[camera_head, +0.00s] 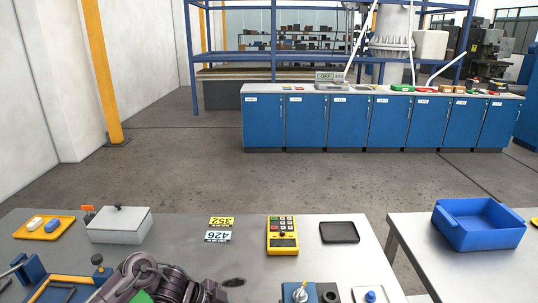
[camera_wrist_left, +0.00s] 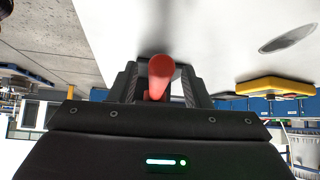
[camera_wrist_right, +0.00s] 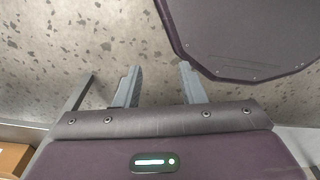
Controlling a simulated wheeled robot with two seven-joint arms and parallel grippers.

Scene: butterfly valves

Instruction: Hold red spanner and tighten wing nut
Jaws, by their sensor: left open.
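In the left wrist view, a red rounded handle (camera_wrist_left: 160,68), which looks like the red spanner, stands between the fingers of my left gripper (camera_wrist_left: 158,80). The jaws are open around it; whether a finger touches it I cannot tell. The spanner's far end is hidden. In the head view my left arm covers part of the table's front edge, and its gripper is out of sight. A blue block with a metal fitting (camera_head: 300,292) shows at the bottom edge; I cannot make out a wing nut on it. My right gripper (camera_wrist_right: 158,86) is open and empty above the floor.
The grey table (camera_head: 190,255) holds a yellow handheld device (camera_head: 282,235), a grey box (camera_head: 119,225), a yellow tray (camera_head: 45,228), number plates (camera_head: 220,228) and a black tray (camera_head: 339,232). A blue bin (camera_head: 478,224) stands on the right table. Tools crowd the front left.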

